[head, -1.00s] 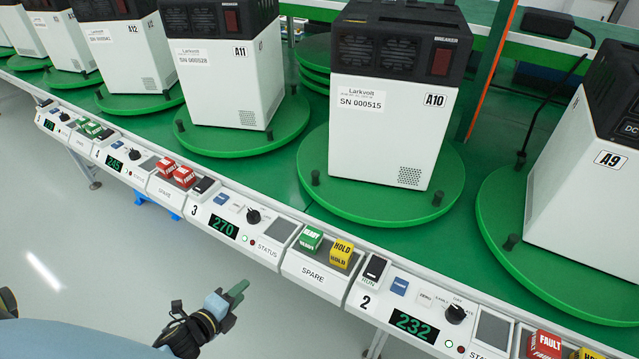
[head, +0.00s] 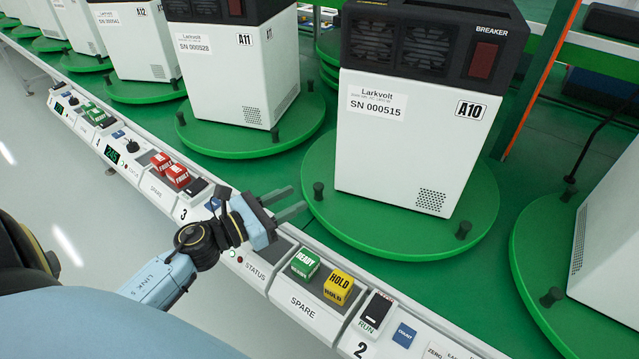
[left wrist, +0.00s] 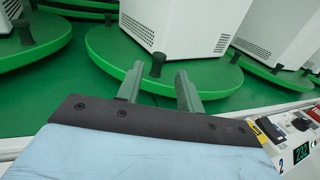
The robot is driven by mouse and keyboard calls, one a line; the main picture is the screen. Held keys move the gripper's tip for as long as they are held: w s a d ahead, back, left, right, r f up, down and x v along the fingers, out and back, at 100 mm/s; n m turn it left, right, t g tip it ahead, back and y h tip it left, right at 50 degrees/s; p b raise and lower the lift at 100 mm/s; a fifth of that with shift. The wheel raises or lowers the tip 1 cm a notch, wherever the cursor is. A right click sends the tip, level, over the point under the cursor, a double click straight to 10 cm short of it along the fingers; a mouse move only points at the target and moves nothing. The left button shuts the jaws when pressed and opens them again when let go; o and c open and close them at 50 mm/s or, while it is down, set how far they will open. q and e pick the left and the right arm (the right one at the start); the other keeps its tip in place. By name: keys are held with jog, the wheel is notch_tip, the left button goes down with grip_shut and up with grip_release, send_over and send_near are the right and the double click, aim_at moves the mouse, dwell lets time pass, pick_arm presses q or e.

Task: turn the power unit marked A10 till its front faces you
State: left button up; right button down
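The power unit marked A10 (head: 412,143) is a white box with a black top that carries two fan grilles and a red breaker switch. It stands on a round green turntable (head: 385,232) with small dark pegs near its rim. My left gripper (head: 299,201) is open and empty, just left of that turntable and over the control rail. In the left wrist view its two fingers (left wrist: 157,88) are apart, with a dark peg (left wrist: 157,64) on the turntable rim just beyond them. The fingers do not visibly grip it. My right gripper is not in view.
The control rail (head: 285,305) runs along the front with a green READY block (head: 305,264), a yellow HOLD block (head: 338,286) and switches. Unit A11 (head: 228,78) stands on its turntable to the left. Another unit (head: 612,235) stands at the right.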

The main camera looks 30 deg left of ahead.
aim_at(317, 186)
pick_arm(q)
jog(key=x, duration=0.6)
jog(key=shift+w+d, duration=0.2)
jog(key=shift+w, duration=0.45)
jog(key=shift+w+d, duration=0.1)
jog(key=shift+w, duration=0.05)
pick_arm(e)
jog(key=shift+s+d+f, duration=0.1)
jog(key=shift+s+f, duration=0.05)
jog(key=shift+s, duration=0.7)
pick_arm(q)
grip_shut()
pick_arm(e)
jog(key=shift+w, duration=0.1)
